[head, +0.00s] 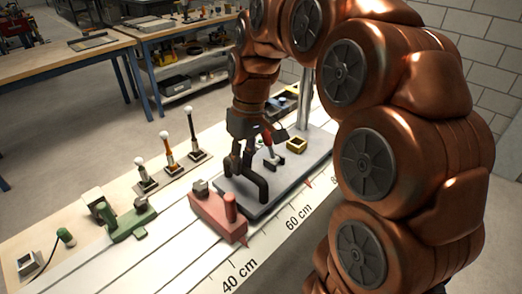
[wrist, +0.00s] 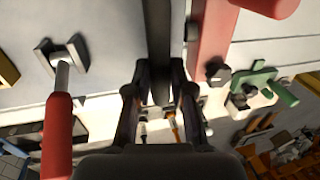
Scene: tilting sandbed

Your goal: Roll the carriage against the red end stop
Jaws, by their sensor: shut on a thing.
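The carriage (head: 292,172) is a flat grey plate on the white rail bed, with a black handle (head: 262,186) near its left end. My gripper (head: 238,168) is shut on this handle. In the wrist view, the handle (wrist: 159,45) runs up between the fingers of my gripper (wrist: 159,78). The red end stop (head: 217,214) is a red block with an upright red peg, just left of the carriage. It also shows in the wrist view (wrist: 209,45). The carriage's end is very close to the stop; I cannot tell whether they touch.
A red-handled lever (wrist: 57,130) stands on the plate beside my gripper. A yellow open box (head: 297,145) and a metal post (head: 306,95) are farther right. A green clamp (head: 130,220) lies left of the stop. Several ball-topped posts (head: 168,150) stand behind. A centimetre scale (head: 240,275) runs along the front.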

